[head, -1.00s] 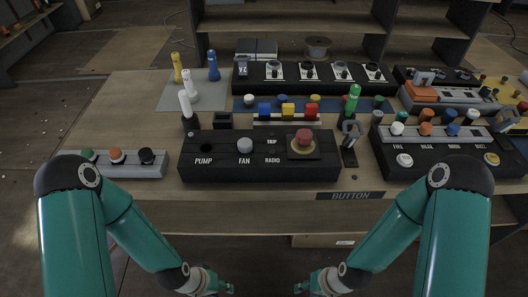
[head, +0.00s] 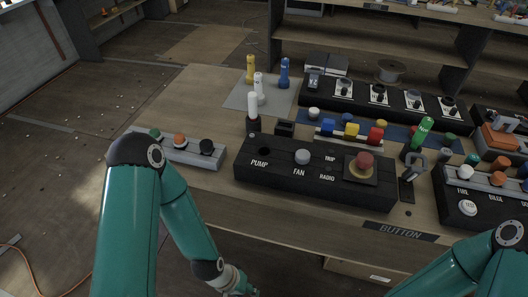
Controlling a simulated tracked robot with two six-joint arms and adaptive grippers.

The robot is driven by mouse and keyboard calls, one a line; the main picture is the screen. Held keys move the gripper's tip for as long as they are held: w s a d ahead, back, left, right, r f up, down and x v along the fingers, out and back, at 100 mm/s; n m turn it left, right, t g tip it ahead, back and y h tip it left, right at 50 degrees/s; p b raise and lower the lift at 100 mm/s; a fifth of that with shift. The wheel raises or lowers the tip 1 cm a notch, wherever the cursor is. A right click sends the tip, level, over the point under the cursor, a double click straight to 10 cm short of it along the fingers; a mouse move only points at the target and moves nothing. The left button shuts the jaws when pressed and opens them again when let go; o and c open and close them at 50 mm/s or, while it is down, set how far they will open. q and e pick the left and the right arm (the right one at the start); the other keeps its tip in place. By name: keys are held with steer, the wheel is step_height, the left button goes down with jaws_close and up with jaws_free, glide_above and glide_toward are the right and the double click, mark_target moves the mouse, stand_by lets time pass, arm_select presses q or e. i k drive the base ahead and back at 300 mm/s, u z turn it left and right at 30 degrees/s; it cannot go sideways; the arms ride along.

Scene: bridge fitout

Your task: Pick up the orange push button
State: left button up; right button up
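An orange push button (head: 179,140) sits in a grey rack (head: 185,155) at the left front of the bench, between a green button (head: 155,134) and a black button (head: 207,147). Another orange knob-like piece (head: 498,178) stands in a light strip at the right. My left gripper (head: 248,291) is at the bottom edge, low in front of the bench and well apart from the rack. It is mostly cut off, so its fingers cannot be judged. My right arm shows at the lower right, but its gripper is out of the picture.
White, yellow and blue upright pieces stand behind on a grey mat (head: 240,101). The bench top (head: 165,100) behind the rack is bare.

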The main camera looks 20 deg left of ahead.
mark_target(180, 141)
steer(key=k, duration=1.2)
steer(key=u, duration=0.25)
steer(key=i, duration=1.1)
steer(key=u, duration=1)
steer(key=i, duration=0.55)
steer(key=u, duration=0.3)
steer(key=k, duration=0.9)
steer(key=u, duration=0.2)
steer(key=i, duration=0.9)
steer(key=z, duration=0.1)
